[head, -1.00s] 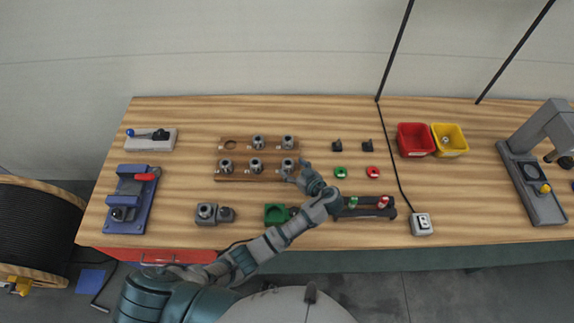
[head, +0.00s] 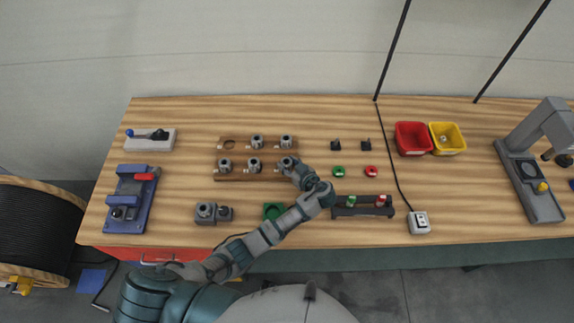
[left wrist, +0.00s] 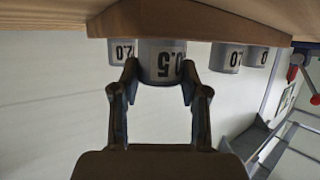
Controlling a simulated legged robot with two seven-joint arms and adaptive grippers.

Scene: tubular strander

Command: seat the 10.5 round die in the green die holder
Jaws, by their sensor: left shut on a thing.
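My left gripper (head: 290,168) is at the right end of the front row of the brown wooden die rack (head: 232,178). In the left wrist view, which is upside down, the left gripper (left wrist: 158,82) is shut on a grey round die (left wrist: 162,62). The green die holder (head: 273,211) lies in front of the rack, partly beside my forearm. My right gripper is not in view.
Several other round dies (head: 255,164) stand in the rack. A grey block with a round part (head: 205,211) is left of the green holder. A dark rack (head: 362,210) with green and red pieces is right of my arm. Red (head: 412,138) and yellow (head: 447,138) bins stand farther right.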

